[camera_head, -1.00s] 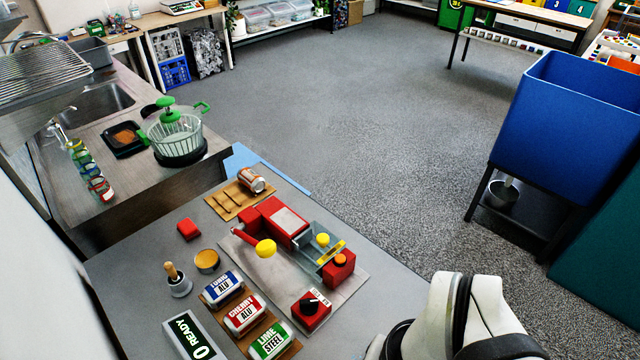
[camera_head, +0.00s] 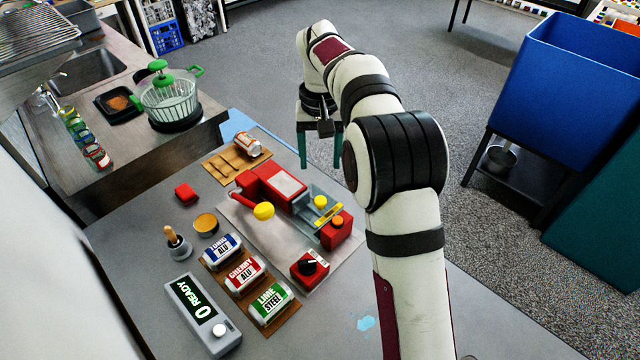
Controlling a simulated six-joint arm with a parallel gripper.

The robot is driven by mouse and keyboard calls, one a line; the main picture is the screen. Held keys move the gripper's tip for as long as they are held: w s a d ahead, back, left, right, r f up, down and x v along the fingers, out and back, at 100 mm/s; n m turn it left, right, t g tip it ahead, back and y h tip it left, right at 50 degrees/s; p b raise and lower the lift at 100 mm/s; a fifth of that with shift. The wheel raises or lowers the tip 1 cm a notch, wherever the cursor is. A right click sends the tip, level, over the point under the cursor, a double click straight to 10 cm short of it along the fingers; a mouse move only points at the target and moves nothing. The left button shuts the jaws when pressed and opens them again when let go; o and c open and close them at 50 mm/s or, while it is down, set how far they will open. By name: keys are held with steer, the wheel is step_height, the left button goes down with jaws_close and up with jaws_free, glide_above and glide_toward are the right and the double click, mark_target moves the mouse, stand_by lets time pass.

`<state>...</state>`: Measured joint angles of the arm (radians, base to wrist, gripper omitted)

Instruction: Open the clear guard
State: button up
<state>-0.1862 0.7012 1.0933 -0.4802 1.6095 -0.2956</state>
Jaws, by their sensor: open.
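The clear guard (camera_head: 309,213) is a see-through cover on the red press (camera_head: 268,184), with a yellow bar handle (camera_head: 328,214) along its edge. It appears down over the bay, where a yellow knob (camera_head: 321,201) shows. My gripper (camera_head: 320,152) points down beyond the press, above and behind the guard in the picture. Its two teal fingers are apart with nothing between them. It is not touching the guard. My arm passes to the right of the press and leaves the guard in sight.
A yellow-ended red lever (camera_head: 263,210) is left of the guard. A red block with an orange button (camera_head: 337,223) is at its right. A black knob box (camera_head: 309,266) stands in front. A can on a wooden rack (camera_head: 232,164) lies behind.

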mark_target(320, 200)
step_height(320, 200, down, 12)
steer(key=shift+r, duration=0.1)
steer(key=shift+c, duration=0.4)
jaws_close()
stand_by(1.0)
